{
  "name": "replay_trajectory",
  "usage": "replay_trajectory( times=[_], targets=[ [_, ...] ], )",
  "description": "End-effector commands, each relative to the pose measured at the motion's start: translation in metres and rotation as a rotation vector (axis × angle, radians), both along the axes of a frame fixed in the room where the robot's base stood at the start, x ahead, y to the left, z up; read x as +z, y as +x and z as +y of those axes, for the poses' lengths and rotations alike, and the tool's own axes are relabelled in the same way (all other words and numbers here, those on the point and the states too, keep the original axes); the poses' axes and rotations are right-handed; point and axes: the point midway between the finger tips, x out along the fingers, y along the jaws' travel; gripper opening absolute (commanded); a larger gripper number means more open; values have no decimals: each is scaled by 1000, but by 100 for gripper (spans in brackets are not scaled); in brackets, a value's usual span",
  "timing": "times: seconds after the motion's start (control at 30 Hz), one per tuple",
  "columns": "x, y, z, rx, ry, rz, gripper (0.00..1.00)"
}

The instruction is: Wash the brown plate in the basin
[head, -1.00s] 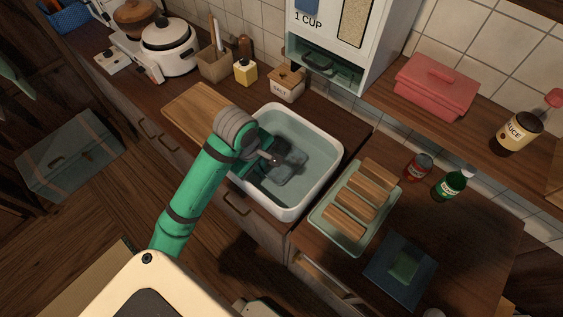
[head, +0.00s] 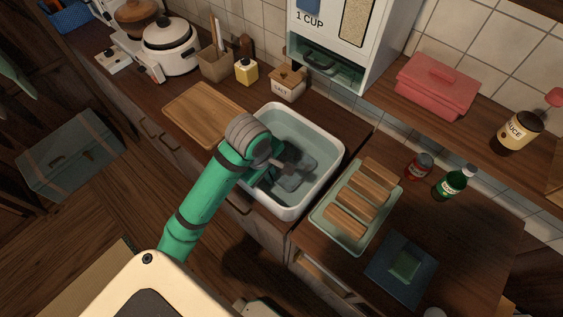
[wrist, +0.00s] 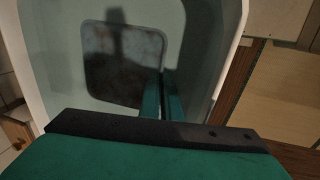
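The white basin (head: 335,165) holds water, with a dark grey, blotchy square plate (head: 300,172) lying in it. No plainly brown plate shows; this one looks grey. In the wrist view the plate (wrist: 108,65) lies flat in the basin (wrist: 215,60), with a dark shadow across it. In the head view my arm partly hides the gripper and the basin's near left side.
A cutting board (head: 203,113) lies left of the basin. A rack with wooden slats (head: 362,196) stands close to its right. A salt box (head: 288,84) and a dispenser (head: 335,50) stand behind. A green sponge (head: 405,264) lies on a dark blue mat (head: 385,278).

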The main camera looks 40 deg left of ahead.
Motion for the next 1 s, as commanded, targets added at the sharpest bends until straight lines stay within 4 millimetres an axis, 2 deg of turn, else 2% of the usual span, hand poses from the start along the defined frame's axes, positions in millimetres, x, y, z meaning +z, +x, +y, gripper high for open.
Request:
replay_trajectory(
  times=[0.5,1.0],
  targets=[
    [2,-2,28,14,0,-1,0],
    [36,2,23,0,3,-1,0]
  ],
)
